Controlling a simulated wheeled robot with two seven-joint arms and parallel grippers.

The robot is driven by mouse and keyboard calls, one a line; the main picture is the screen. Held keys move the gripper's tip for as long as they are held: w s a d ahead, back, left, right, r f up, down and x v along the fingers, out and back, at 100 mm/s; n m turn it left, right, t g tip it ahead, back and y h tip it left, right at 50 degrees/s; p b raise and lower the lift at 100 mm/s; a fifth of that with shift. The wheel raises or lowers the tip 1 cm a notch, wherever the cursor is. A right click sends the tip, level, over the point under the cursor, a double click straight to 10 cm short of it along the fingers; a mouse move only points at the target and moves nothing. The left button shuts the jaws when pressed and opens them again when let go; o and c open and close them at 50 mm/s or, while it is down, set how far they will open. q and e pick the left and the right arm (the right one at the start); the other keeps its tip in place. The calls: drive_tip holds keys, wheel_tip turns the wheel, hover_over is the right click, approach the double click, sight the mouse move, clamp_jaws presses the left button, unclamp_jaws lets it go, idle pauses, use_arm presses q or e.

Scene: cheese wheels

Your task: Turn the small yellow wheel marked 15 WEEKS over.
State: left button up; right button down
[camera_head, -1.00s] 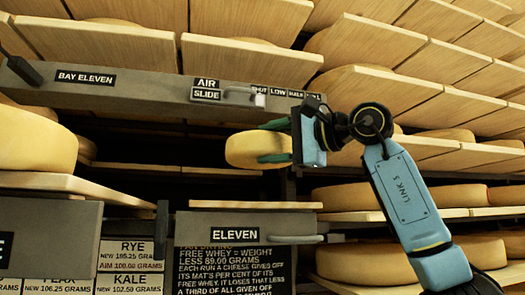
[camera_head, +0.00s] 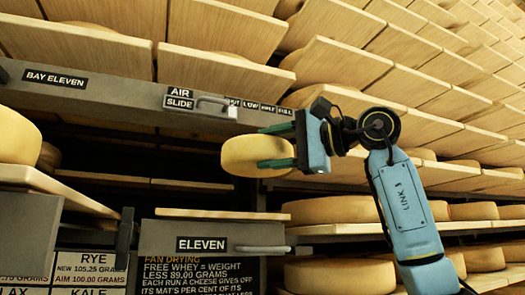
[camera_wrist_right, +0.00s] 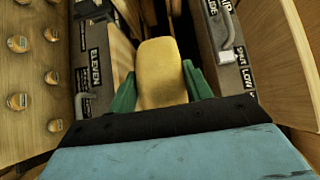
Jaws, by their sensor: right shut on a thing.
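A small yellow cheese wheel (camera_head: 240,157) is held in the air by my right gripper (camera_head: 284,148), between the AIR SLIDE beam and the drawer front marked ELEVEN. The green fingers are shut on it, one along its upper side and one along its lower side. In the right wrist view the same wheel (camera_wrist_right: 160,70) sits between the two green fingers (camera_wrist_right: 161,88). No 15 WEEKS mark can be read on it. My left gripper is not in view.
The grey beam (camera_head: 120,97) with a handle runs above the wheel. The ELEVEN drawer front (camera_head: 158,240) and a board (camera_head: 220,214) lie below it. A large wheel (camera_head: 17,140) rests at the left. Shelves with several wheels (camera_head: 335,210) stand at the right.

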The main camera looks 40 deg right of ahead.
drive_tip(key=v, duration=0.8)
drive_tip(key=shift+s+d+r, duration=0.15)
drive_tip(key=shift+s, duration=0.15)
idle(0.3)
